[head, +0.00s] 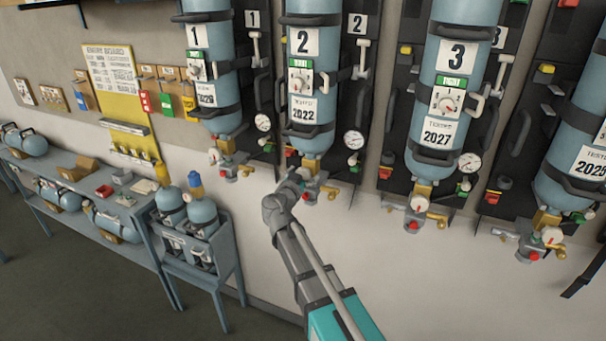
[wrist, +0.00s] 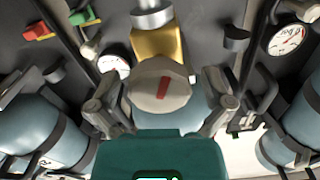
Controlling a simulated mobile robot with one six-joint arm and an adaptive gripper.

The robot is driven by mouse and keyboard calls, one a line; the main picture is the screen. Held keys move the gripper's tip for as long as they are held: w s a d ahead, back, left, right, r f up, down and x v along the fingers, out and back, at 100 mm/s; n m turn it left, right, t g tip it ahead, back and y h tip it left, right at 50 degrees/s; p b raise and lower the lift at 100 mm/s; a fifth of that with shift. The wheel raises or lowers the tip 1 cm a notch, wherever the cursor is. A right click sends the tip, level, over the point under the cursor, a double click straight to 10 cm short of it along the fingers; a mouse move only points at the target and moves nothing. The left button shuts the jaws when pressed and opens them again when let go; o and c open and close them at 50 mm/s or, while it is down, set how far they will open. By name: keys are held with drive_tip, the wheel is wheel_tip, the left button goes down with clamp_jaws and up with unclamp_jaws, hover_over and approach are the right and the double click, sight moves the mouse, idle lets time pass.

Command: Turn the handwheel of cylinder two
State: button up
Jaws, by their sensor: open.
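Cylinder two (head: 309,75) is a blue upright cylinder with a "2" label and a "2022" tag, strapped to a dark wall panel. Its valve, at the cylinder's bottom end, is partly hidden by my gripper (head: 294,182) in the head view. In the wrist view a grey-white faceted handwheel (wrist: 160,87) with a red mark sits in front of a brass valve body (wrist: 158,45). My gripper (wrist: 160,108) is open, with one finger on each side of the handwheel. Gaps seem to show between wheel and fingers; contact cannot be told.
Cylinder one (head: 207,60) hangs to the left and cylinder three (head: 455,80) to the right, each with its own valve below. Pressure gauges (head: 353,140) and small levers sit close to the valves. A blue-grey rack (head: 190,240) with small cylinders stands lower left.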

drive_tip(key=shift+w, duration=0.1)
drive_tip(key=c, duration=1.1)
drive_tip(key=shift+n, duration=2.4)
drive_tip(key=o, duration=1.1)
